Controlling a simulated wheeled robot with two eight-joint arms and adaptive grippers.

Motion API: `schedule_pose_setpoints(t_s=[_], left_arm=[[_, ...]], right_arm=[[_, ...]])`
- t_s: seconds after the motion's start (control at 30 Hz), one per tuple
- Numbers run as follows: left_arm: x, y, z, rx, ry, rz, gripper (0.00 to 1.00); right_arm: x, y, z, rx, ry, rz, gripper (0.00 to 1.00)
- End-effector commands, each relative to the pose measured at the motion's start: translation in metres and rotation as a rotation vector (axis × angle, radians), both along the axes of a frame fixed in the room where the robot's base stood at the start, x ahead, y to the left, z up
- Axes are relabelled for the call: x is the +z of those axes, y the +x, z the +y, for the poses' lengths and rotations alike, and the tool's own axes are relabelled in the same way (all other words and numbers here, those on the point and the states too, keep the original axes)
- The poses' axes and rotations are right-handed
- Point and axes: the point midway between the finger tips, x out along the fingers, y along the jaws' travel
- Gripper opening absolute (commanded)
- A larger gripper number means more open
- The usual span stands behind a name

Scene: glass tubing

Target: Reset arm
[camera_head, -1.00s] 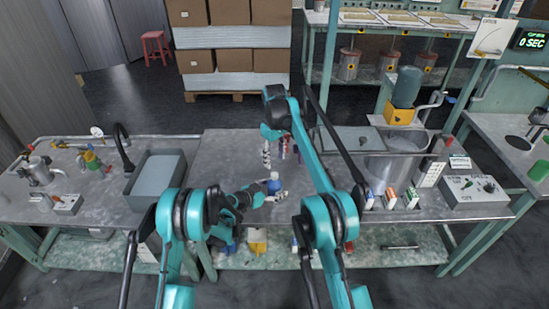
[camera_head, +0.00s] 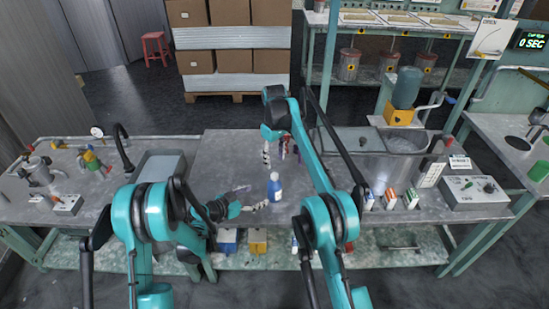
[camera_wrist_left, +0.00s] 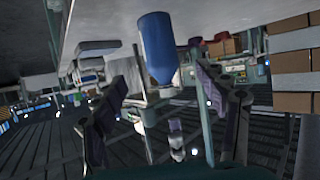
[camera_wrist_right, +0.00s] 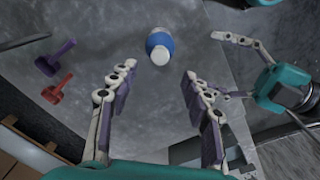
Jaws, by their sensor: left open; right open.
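A blue bottle (camera_head: 275,187) with a white label and cap stands upright on the metal bench. My left gripper (camera_head: 249,198) is open and empty just left of the bottle, fingers spread toward it. The bottle (camera_wrist_left: 158,48) shows ahead of the open fingers in the left wrist view, apart from them. My right gripper (camera_head: 277,153) is open and empty above the bench, farther back than the bottle. In the right wrist view, the bottle (camera_wrist_right: 159,47) stands beyond the open fingers, and my left gripper (camera_wrist_right: 238,66) shows at the right.
A purple tool (camera_wrist_right: 55,58) and a red tool (camera_wrist_right: 57,88) lie on the bench. A sink (camera_head: 165,163) is at the left. Small cartons (camera_head: 390,198) and a control box (camera_head: 474,190) stand at the right. Bench space around the bottle is clear.

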Motion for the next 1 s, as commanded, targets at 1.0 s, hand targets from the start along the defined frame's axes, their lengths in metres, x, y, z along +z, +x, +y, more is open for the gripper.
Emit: schedule_pose_setpoints(t_s=[1.0], left_arm=[[0.089, -0.052, 0.011, 0.125, 0.068, 0.221, 0.73]], right_arm=[[0.101, -0.056, -0.058, -0.199, 0.043, -0.151, 0.49]])
